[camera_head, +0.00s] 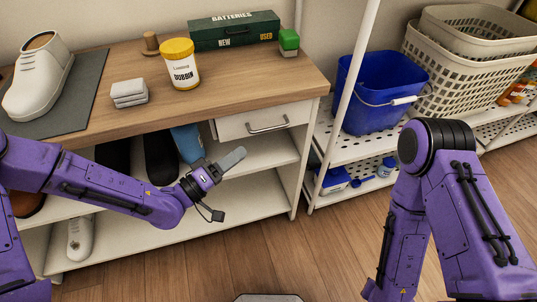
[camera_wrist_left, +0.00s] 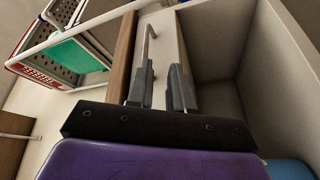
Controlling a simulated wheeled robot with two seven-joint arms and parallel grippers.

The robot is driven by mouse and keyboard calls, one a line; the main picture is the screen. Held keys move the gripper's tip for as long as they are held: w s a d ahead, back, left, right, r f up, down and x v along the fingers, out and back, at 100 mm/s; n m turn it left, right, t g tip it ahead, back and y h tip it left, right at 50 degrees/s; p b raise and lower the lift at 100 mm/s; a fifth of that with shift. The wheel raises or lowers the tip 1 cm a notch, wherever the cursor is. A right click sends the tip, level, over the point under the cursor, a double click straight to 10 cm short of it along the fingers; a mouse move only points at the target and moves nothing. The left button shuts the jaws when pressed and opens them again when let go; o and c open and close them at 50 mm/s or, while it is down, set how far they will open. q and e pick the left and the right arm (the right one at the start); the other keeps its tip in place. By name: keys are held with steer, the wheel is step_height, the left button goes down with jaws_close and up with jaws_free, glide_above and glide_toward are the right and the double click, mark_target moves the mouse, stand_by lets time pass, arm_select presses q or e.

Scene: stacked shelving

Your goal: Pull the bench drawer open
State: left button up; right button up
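The bench drawer has a white front (camera_head: 240,127) under the right end of the wooden bench top and looks closed. Its grey bar handle (camera_head: 268,128) runs across the front; the handle (camera_wrist_left: 150,45) also shows in the left wrist view, beyond the fingertips. My left gripper (camera_head: 234,158) is below and left of the handle in the head view. In the left wrist view its fingers (camera_wrist_left: 160,75) are apart with nothing between them, pointing towards the drawer front (camera_wrist_left: 170,45). My right arm shows at the right, but its gripper is out of view.
On the bench top (camera_head: 215,105) are a dubbin tub (camera_head: 180,65), a green batteries box (camera_head: 235,32), grey blocks (camera_head: 129,93) and a white shoe form (camera_head: 38,80). A shelf post (camera_head: 350,75) and blue bucket (camera_head: 380,92) stand right of the drawer. Open shelves lie below.

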mark_target(270, 128)
arm_select(q)
steer(key=shift+m+h, duration=0.5)
steer(key=shift+h, duration=0.1)
steer(key=x, duration=0.7)
steer(key=r+x, duration=0.1)
steer(key=x, duration=0.3)
steer(key=shift+s+r+p, duration=0.1)
steer(key=shift+s+p, duration=0.15)
steer(key=shift+p, duration=0.1)
jaws_close()
